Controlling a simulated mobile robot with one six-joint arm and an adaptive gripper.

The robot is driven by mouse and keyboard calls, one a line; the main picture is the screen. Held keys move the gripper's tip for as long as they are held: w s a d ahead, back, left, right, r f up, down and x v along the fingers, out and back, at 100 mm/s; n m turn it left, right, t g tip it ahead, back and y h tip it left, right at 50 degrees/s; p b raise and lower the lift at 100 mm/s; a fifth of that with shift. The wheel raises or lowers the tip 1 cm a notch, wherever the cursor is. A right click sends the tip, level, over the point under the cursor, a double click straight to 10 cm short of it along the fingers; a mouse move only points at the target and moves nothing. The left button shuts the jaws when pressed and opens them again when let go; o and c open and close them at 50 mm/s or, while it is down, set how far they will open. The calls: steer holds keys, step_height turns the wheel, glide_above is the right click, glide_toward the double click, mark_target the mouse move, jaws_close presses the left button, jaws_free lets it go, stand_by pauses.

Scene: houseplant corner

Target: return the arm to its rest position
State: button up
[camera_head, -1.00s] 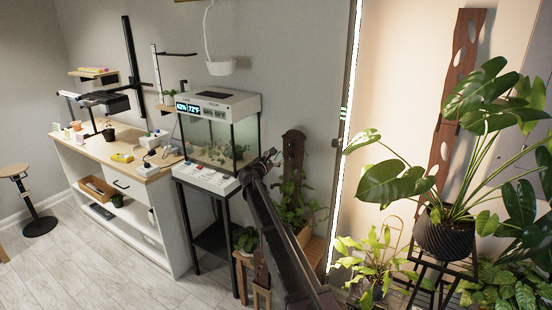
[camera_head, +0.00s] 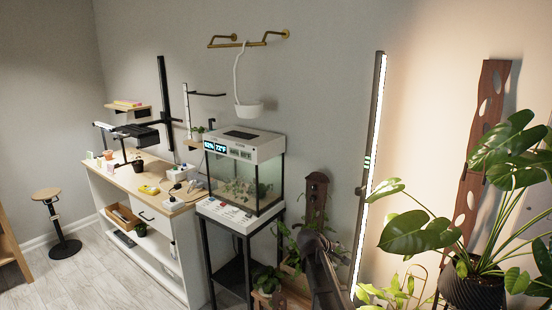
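My arm (camera_head: 322,268) shows as a dark, blurred shape at the bottom, right of centre. Its rounded upper end lies in front of the plants and the brown wooden plank, right of the glass tank. The arm runs down out of the picture. I can make out no gripper fingers, and nothing held shows on the visible part of the arm.
A lit glass tank (camera_head: 245,185) on a black stand is left of my arm. A workbench (camera_head: 150,190) and a stool (camera_head: 60,225) stand further left. A glowing light strip (camera_head: 370,170) and a big leafy plant (camera_head: 420,230) are close on the right. Pale floor is open at lower left.

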steer(key=s+a+f+m+g+y+p, duration=0.1)
steer(key=s+m+y, duration=0.3)
steer(key=s, duration=0.9)
steer(key=s+a+m+g+y+p, duration=0.2)
steer(key=s+a+m+g+y, duration=0.1)
steer(key=s, duration=1)
steer(key=shift+f+m+g+y+p, duration=0.45)
steer(key=shift+m+g, duration=0.25)
steer(key=shift+m, duration=0.2)
steer(key=shift+a, duration=0.1)
